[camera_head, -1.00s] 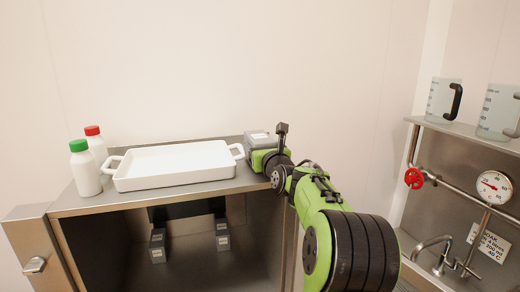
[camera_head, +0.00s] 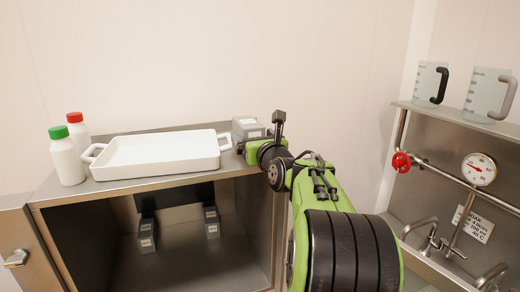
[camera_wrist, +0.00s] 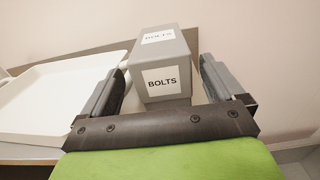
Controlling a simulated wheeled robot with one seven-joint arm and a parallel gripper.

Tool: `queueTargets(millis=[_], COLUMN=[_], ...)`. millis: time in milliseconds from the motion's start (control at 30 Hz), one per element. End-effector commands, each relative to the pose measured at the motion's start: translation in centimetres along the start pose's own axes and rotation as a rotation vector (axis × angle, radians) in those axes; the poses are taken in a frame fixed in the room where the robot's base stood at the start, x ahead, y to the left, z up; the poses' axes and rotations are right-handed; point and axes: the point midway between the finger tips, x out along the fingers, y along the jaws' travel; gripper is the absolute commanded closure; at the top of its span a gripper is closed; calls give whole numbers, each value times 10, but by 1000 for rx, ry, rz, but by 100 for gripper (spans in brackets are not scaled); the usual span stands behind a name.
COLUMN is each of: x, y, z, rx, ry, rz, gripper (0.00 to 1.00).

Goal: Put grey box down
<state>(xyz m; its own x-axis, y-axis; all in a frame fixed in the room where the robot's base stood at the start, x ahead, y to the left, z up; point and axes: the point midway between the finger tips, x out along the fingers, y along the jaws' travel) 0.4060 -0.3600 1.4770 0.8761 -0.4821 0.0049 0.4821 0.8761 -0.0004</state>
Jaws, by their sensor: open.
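The grey box (camera_head: 246,127), labelled BOLTS, stands upright on the cabinet top (camera_head: 160,190), just right of the white tray. In the wrist view the grey box (camera_wrist: 160,62) sits between and a little beyond my open fingers, with a gap on each side. My gripper (camera_wrist: 165,88) is open and level with the box. In the head view my gripper (camera_head: 250,145) is partly hidden by my own wrist, right in front of the box.
A white tray (camera_head: 160,155) lies close left of the box. Two white bottles, one with a green cap (camera_head: 65,160) and one with a red cap (camera_head: 76,127), stand further left. More grey boxes (camera_head: 147,235) are inside the cabinet. Jugs, pipes and a gauge are at right.

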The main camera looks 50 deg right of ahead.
Motion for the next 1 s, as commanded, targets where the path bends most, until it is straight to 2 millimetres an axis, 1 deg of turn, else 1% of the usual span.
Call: queueTargets(millis=[33,100,200,300,433,1000], x=[-15,-32,-51,-62,-65,-64], y=[-2,-1,-1,-1,0,-1], z=[-8,-8,-7,-6,-5,-4], rx=[-3,-3,-1,1,2,1], ry=[7,8,10,10,9,8], rz=[-7,-6,-4,-2,0,-3], gripper=[5,5,5,5,5,5])
